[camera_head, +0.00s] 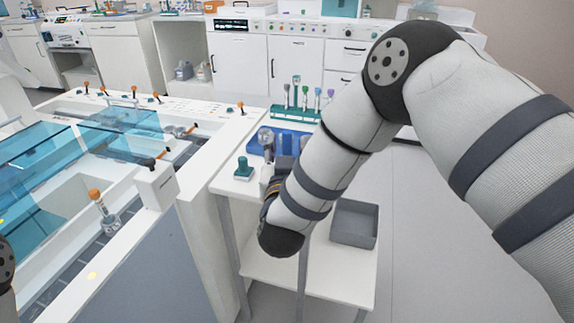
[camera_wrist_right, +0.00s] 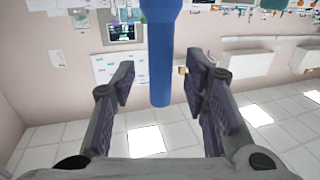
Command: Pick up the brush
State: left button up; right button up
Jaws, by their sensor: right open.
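In the right wrist view, a smooth blue rod (camera_wrist_right: 160,62), which looks like the brush's handle, comes in from the top edge. Its rounded end lies between the fingers of my right gripper (camera_wrist_right: 161,76). The fingers are open, with a visible gap on each side of the rod. The rod's other end is out of frame, so I see no bristles. In the head view my right forearm hides most of the right hand and the brush. My left gripper is not in view.
A white cart (camera_head: 226,187) carries a blue rack (camera_head: 256,146), a green-based item (camera_head: 244,170) and a green rack (camera_head: 284,113) with several upright tools. A grey bin (camera_head: 354,226) sits on its lower shelf. A white machine (camera_head: 185,235) stands close on the left. Floor is free at right.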

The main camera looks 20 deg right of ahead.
jog(key=shift+x, duration=0.9)
grip_shut()
